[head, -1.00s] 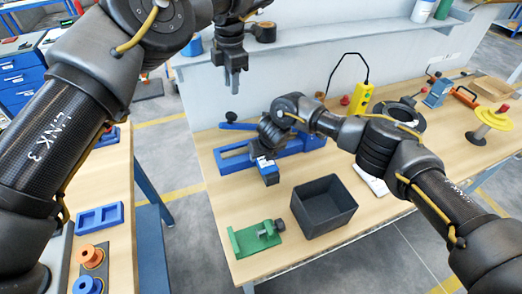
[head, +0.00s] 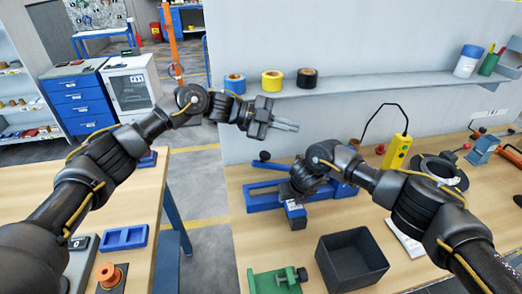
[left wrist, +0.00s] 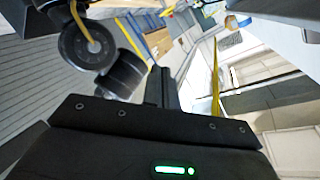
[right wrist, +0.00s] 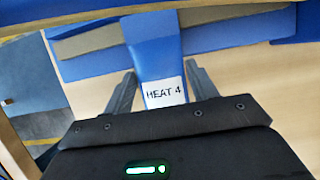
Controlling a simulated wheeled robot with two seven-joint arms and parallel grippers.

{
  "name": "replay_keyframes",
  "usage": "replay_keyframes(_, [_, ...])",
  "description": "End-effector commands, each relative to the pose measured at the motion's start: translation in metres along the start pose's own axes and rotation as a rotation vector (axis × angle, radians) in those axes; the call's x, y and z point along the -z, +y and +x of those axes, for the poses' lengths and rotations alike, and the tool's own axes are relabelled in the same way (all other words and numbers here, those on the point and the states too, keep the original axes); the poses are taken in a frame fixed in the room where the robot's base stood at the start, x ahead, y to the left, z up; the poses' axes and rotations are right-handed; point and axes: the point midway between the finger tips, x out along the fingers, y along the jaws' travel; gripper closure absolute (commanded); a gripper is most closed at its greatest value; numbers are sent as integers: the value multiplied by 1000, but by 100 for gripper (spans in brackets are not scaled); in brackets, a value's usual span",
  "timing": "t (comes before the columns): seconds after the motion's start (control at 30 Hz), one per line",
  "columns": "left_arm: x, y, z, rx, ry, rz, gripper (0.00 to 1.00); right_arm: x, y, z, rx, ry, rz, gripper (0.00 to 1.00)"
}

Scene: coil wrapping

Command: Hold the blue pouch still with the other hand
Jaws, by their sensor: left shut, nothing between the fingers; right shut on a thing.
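My left gripper (head: 290,126) is shut and empty, raised in front of the shelf and pointing right. Its closed fingers also show in the left wrist view (left wrist: 165,88). My right gripper is low over the right bench. In the right wrist view my right gripper (right wrist: 157,88) is shut on a blue piece (right wrist: 152,62) with a white "HEAT 4" label. No other thing looks like a blue pouch, but I cannot be sure this piece is it. Behind it, a long blue fixture (head: 262,201) lies on the bench, partly hidden by my right arm.
Blue (head: 235,84), yellow (head: 271,81) and black (head: 307,78) tape rolls sit on the shelf (head: 370,84). A dark open bin (head: 352,262) and a green fixture (head: 266,284) stand at the bench front. A yellow control box (head: 397,151) stands behind my right arm.

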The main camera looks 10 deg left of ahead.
Motion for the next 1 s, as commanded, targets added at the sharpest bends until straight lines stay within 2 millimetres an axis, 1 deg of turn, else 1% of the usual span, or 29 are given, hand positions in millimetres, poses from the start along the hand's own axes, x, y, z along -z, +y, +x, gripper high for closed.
replay_keyframes(0.03, [-14, 12, -19, 54, 3, -138, 100, 0, 0, 0, -1, 0, 0, 65])
replay_keyframes(0.1, [-26, 23, -43, 118, 10, -315, 100, 0, 0, 0, -1, 0, 0, 65])
replay_keyframes(0.2, [-42, 40, -74, 196, 16, -528, 100, 0, 0, 0, -1, 0, 0, 65])
replay_keyframes(0.3, [-54, 53, -101, 255, 21, -689, 100, 0, 0, 0, -1, 0, 1, 65])
replay_keyframes(0.4, [-60, 63, -119, 295, 25, -799, 100, 0, 0, 0, 0, 0, 1, 65])
replay_keyframes(0.5, [-64, 68, -130, 319, 28, -863, 100, 0, 0, 0, 0, 0, 1, 65])
replay_keyframes(0.6, [-65, 70, -135, 330, 30, -890, 100, 0, 0, 0, 0, 0, 1, 65])
replay_keyframes(0.9, [-66, 70, -135, 330, 30, -893, 100, 0, 0, 0, 0, 0, 1, 65])
replay_keyframes(1.0, [-66, 70, -132, 330, 30, -893, 100, 0, 0, 0, 0, 0, 0, 65])
